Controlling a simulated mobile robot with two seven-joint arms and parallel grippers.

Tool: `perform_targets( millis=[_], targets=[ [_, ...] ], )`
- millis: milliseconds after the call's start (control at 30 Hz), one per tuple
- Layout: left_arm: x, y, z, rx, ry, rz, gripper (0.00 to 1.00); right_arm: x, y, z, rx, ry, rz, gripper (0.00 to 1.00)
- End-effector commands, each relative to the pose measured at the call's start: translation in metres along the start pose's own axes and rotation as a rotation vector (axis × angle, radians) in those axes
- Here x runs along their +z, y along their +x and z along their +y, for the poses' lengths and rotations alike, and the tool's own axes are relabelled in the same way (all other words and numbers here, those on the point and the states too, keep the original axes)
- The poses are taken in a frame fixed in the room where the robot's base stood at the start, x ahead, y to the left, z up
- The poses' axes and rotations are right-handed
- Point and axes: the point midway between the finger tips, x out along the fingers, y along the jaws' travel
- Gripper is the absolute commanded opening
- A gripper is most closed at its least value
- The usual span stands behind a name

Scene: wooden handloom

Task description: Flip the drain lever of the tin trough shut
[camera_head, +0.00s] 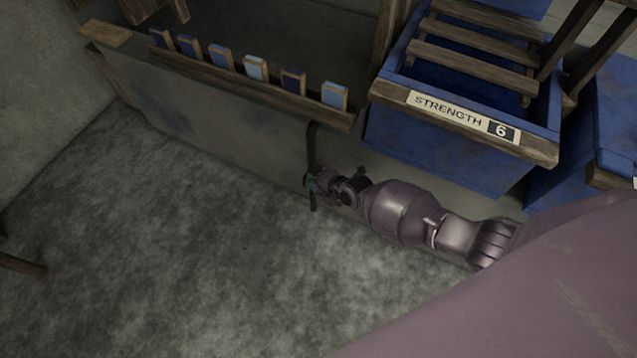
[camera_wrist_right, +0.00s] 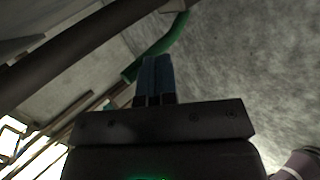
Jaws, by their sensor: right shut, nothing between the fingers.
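The tin trough (camera_head: 220,120) is a long grey basin along the wall side at upper left in the head view. A dark drain pipe (camera_head: 311,145) comes down at its right end. A small green drain lever (camera_head: 308,181) shows at the pipe's low end, partly hidden by my right gripper (camera_head: 318,187). In the right wrist view the green lever (camera_wrist_right: 165,46) slants up to the right, just beyond the fingertips of my right gripper (camera_wrist_right: 154,62). The fingers are shut and empty. They overlap the lever's lower end; I cannot tell whether they touch. My left gripper is out of view.
A wooden rail (camera_head: 230,80) with several blue swatches runs along the trough. A blue vat (camera_head: 430,150) labelled STRENGTH 6, with a wooden rack on top, stands just right of the lever, close above my right arm. The grey floor (camera_head: 190,240) in front is clear.

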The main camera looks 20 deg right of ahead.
Motion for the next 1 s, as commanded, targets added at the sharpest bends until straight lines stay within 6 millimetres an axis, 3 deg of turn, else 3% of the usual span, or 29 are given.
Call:
perform_targets(
  millis=[100, 267, 533, 1000],
  targets=[
    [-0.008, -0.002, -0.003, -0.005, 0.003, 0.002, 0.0, -0.001, 0.001, 0.015, -0.03, -0.01, -0.008, 0.0],
    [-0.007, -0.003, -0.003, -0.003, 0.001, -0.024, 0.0, -0.003, 0.004, 0.022, -0.106, -0.025, -0.024, 0.0],
    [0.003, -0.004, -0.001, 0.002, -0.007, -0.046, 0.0, -0.005, 0.008, 0.019, -0.17, -0.029, -0.038, 0.0],
    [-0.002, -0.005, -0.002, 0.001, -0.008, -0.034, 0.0, -0.007, 0.004, 0.015, -0.169, -0.031, -0.038, 0.0]
  ],
)
